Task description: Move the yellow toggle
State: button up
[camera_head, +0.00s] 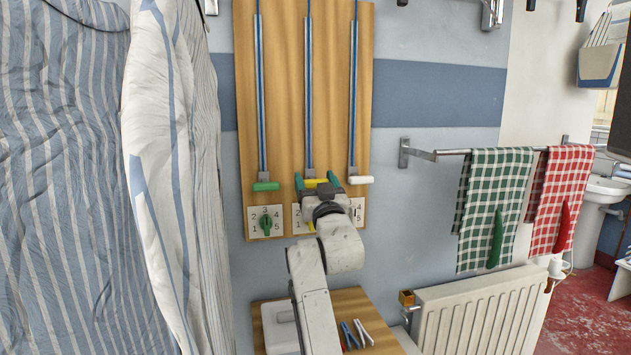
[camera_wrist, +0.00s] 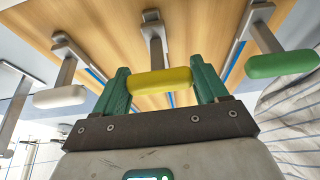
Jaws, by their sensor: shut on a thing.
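A yellow bar handle (camera_head: 315,183) sits at the lower end of the middle slider rail on a wooden wall panel (camera_head: 278,95). My gripper (camera_head: 318,182) is at this handle, and my wrist covers part of the panel below. In the wrist view, the green fingers of my gripper (camera_wrist: 163,74) are shut on the two ends of the yellow handle (camera_wrist: 160,82), which is joined to a metal stem. A dial plate below is mostly hidden by my wrist, with a small bit of yellow (camera_head: 310,226) showing.
A green handle (camera_head: 265,186) hangs to the left and a white handle (camera_head: 360,180) to the right, both close by. A green dial (camera_head: 265,222) is lower left. Striped cloth (camera_head: 175,150) hangs left. A towel rail (camera_head: 436,154) and radiator (camera_head: 480,315) stand right.

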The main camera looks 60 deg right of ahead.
jog(key=shift+d+f, duration=0.1)
jog(key=shift+f, duration=0.3)
jog(key=o, duration=1.1)
jog(key=shift+c, duration=0.2)
jog(key=o, duration=0.4)
jog(key=shift+r, duration=0.15)
jog(key=shift+c, duration=0.2)
jog(key=b+v, duration=0.1)
jog(key=v, duration=1)
jog(key=shift+r, duration=0.1)
